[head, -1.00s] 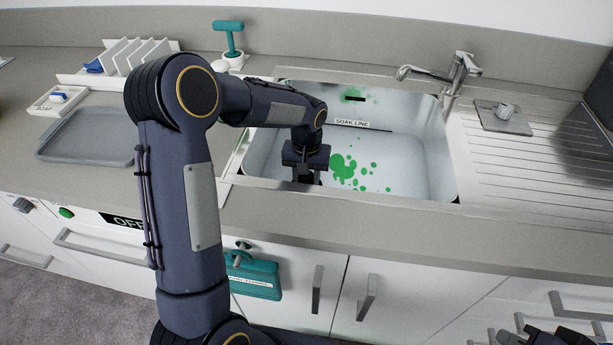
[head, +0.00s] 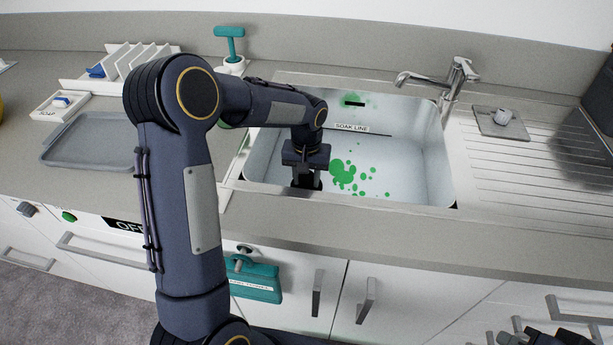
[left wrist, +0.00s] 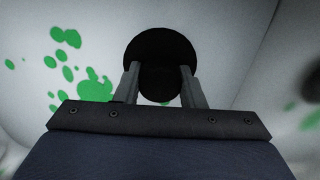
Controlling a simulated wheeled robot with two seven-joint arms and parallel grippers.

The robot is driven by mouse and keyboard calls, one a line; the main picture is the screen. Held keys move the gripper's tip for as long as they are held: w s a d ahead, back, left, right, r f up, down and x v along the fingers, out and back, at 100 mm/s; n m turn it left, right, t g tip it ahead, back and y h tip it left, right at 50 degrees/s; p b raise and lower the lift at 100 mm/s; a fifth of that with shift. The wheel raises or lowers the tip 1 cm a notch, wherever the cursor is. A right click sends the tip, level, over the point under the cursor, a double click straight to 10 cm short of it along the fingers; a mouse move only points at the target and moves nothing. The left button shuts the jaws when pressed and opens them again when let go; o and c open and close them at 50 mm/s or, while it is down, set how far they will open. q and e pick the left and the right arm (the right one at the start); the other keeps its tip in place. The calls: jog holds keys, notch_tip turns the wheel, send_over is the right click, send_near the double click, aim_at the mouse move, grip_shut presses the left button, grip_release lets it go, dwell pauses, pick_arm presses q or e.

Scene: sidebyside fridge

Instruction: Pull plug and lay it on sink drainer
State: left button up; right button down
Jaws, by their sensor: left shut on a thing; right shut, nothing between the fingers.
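The sink basin (head: 410,165) has green splashes on its floor and back wall. My left gripper (head: 306,184) is down in the basin, pointing at its floor near the front left. In the left wrist view my left gripper (left wrist: 160,88) is shut on the plug (left wrist: 160,48), a black round thing with a narrower dark part between the fingers. I cannot tell whether the plug touches the basin floor. The ribbed drainer (head: 560,150) is right of the basin. My right gripper (head: 515,338) is shut at the bottom right edge, partly cut off.
A tap (head: 445,82) stands behind the basin's right side. A grey plate with a knob (head: 502,118) sits on the drainer's back left; its ribs are otherwise bare. A teal-handled tool (head: 230,45), a rack (head: 130,60), a soap dish (head: 62,103) and a grey tray (head: 90,140) are left.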

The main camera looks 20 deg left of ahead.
aim_at(307, 175)
pick_arm(q)
jog(key=shift+r+p, duration=1.45)
jog(key=shift+r, duration=0.6)
